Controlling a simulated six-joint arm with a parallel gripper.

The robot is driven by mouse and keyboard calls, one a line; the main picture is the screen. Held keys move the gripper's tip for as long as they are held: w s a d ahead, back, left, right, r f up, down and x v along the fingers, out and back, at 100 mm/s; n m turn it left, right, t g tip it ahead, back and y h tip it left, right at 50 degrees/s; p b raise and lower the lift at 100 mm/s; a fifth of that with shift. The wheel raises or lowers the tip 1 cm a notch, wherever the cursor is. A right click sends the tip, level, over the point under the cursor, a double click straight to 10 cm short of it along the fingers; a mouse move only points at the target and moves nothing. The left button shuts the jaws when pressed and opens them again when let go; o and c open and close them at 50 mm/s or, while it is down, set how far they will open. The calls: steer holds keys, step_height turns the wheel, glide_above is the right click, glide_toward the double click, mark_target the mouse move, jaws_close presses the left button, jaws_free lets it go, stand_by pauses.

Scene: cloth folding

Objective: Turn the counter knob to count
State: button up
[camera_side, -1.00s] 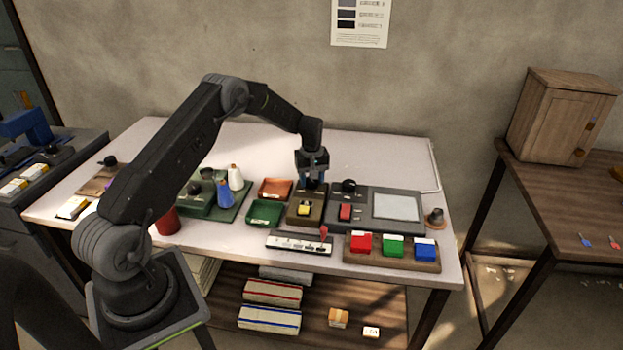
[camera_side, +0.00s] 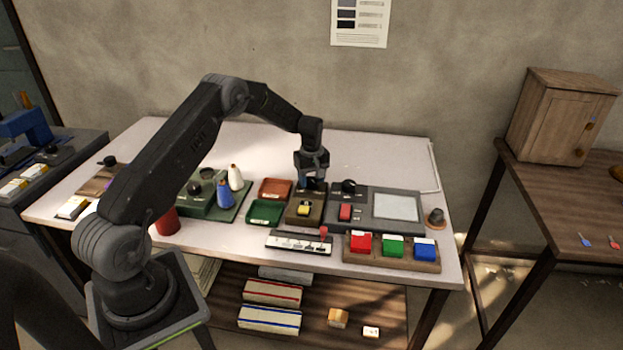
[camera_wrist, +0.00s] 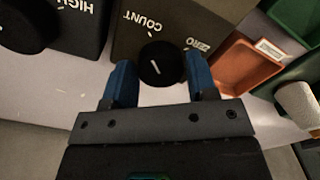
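The counter is a dark box (camera_side: 305,215) with a yellow piece on its front, on the table. In the wrist view its dark top (camera_wrist: 205,18) carries the labels COUNT and ZERO. Its round black knob (camera_wrist: 162,63) has a white pointer line aimed roughly toward the COUNT label. My gripper (camera_wrist: 161,70) has its two blue fingers on opposite sides of the knob, apparently against it. In the side view my gripper (camera_side: 314,180) hangs over the back of the box and mostly hides the knob.
A grey panel unit (camera_side: 375,227) with another black knob (camera_side: 348,186) stands right of the counter. An orange tray (camera_side: 275,188) and green tray (camera_side: 265,212) sit left. Red, green and blue blocks (camera_side: 393,246) and a white strip (camera_side: 290,243) lie in front.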

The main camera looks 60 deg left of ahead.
mark_target(311, 180)
steer(key=o, duration=0.3)
steer(key=shift+o, duration=0.2)
step_height(311, 180, up, 14)
stand_by(0.4)
steer(key=shift+f, duration=0.1)
steer(key=s+d+r+m+t, duration=0.3)
steer(key=s+d+r+m, duration=0.65)
steer(key=d+r, duration=0.65)
steer(key=s+d+m+t, duration=0.1)
steer(key=s+d+m, duration=0.2)
steer(key=s, duration=0.8)
steer(key=s+d+m+t, duration=0.1)
steer(key=s+d+m, duration=0.2)
steer(key=s+d, duration=0.4)
steer(key=s, duration=0.4)
steer(key=shift+d+f+t, duration=0.2)
steer(key=shift+f+t, duration=0.1)
